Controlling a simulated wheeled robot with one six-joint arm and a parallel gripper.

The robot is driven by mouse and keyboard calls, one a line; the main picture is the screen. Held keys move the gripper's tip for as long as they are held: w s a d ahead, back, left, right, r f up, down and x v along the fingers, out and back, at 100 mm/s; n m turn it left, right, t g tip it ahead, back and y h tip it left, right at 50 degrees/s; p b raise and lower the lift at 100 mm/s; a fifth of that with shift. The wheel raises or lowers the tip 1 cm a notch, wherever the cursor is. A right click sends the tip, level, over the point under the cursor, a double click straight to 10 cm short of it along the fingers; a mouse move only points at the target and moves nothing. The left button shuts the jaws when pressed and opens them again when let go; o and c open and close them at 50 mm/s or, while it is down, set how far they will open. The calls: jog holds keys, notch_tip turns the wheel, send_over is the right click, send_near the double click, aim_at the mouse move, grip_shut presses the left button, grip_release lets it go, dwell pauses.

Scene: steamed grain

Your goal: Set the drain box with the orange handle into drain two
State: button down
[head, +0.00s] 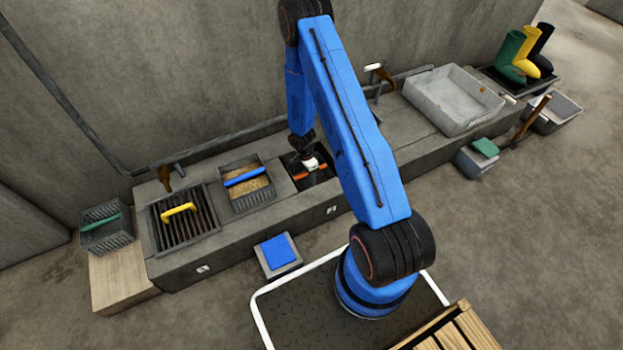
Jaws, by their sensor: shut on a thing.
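My gripper (309,163) is shut on the orange handle (312,172) of a drain box, at a dark square opening (318,181) in the concrete bench. A small white mark, hard to read, is on the bench front below this opening. The box's body is hard to make out in the dark opening, and my arm covers the right side. I cannot tell whether the box is fully seated.
Left of the opening are a grey box with a blue handle (245,178), a grate with a yellow handle (180,212) and a basket with a green handle (107,236). Right are a white basin (452,98) and several boots (510,55). A blue-topped block (278,251) stands in front.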

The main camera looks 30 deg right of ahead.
jog(key=shift+f, duration=0.2)
jog(key=c, duration=1.7)
grip_release()
jog(key=shift+f, duration=0.1)
jog(key=shift+o, duration=0.2)
notch_tip(320, 180, up, 31)
jog(key=w+a+n+t, duration=0.1)
jog(key=w+a+n, duration=0.1)
jog(key=n, duration=0.2)
jog(key=s+a+r+n+t, duration=0.15)
jog(key=s+r, duration=0.25)
jog(key=r, duration=0.5)
jog(key=s+a+r+n+t, duration=0.1)
jog(key=s+r+n, duration=0.2)
jog(key=r, duration=0.6)
jog(key=s+a+r+n+t, duration=0.1)
jog(key=s+a+r+n, duration=0.1)
jog(key=s+r, duration=0.3)
jog(key=s+a+r+n+t, duration=0.1)
jog(key=s+r+n, duration=0.3)
jog(key=s, duration=0.9)
jog(key=s+a+r+n+t+y, duration=0.1)
jog(key=s+a+r+n, duration=0.1)
jog(key=s+r, duration=0.5)
jog(key=s+n, duration=0.1)
jog(key=s, duration=0.1)
jog(key=shift+s+a+r, duration=0.3)
jog(key=shift+s+r, duration=0.1)
